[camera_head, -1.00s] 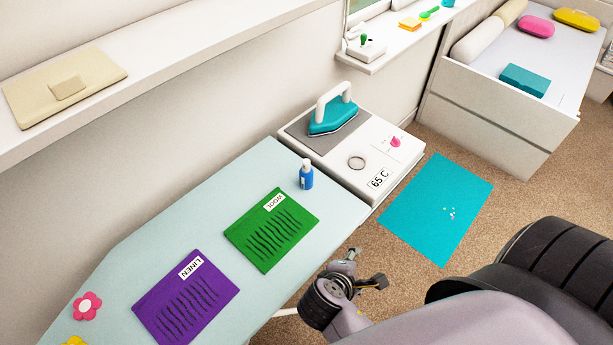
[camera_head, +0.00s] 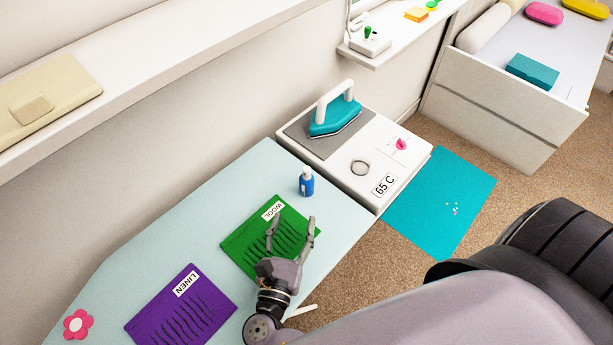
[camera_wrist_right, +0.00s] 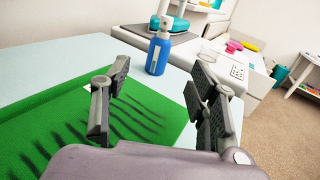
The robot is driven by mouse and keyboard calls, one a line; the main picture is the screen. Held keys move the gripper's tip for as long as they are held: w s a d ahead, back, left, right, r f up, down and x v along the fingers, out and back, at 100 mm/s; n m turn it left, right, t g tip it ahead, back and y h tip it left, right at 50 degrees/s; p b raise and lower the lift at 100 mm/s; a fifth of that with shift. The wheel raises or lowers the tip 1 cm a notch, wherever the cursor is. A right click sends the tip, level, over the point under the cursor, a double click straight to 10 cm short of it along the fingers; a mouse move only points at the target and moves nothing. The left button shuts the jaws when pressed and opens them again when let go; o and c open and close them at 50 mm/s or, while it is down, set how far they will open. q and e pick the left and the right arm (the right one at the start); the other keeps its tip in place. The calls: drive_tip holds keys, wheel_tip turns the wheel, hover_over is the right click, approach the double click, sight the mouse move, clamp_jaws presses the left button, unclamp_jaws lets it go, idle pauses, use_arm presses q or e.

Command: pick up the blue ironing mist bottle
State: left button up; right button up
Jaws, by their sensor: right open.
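The blue ironing mist bottle (camera_head: 306,183) stands upright on the pale ironing board (camera_head: 215,200), near its right end beside the iron station. Its cap is white. My right gripper (camera_head: 291,222) is open and empty over the green wool cloth (camera_head: 245,240), short of the bottle. In the right wrist view the bottle (camera_wrist_right: 158,52) stands ahead, between the directions of the two open fingers (camera_wrist_right: 155,95) and beyond their tips. My left gripper does not show.
A teal iron (camera_head: 335,115) rests on the white station (camera_head: 372,150) just behind the bottle. A purple linen cloth (camera_head: 180,310) and a pink flower (camera_head: 78,324) lie on the board's left part. A shelf (camera_head: 150,60) runs along the wall. Bare board surrounds the bottle.

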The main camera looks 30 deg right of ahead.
sight(306, 180)
drive_tip(key=x, duration=0.4)
drive_tip(key=shift+d+r, duration=0.3)
drive_tip(key=x, duration=0.3)
drive_tip(key=shift+a+f, duration=0.1)
drive_tip(key=shift+f, duration=0.15)
drive_tip(key=shift+b+x, duration=0.4)
drive_tip(key=shift+x, duration=0.7)
drive_tip(key=x, duration=0.4)
drive_tip(key=shift+w, duration=0.1)
drive_tip(key=shift+r, duration=0.1)
drive_tip(key=shift+c, duration=0.7)
drive_tip(key=c, duration=1.1)
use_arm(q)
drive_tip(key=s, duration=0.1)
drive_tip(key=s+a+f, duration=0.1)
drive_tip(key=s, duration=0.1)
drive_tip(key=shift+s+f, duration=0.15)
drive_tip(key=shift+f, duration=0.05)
use_arm(e)
drive_tip(key=shift+c, duration=0.2)
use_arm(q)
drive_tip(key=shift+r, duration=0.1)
use_arm(e)
drive_tip(key=shift+r, duration=0.1)
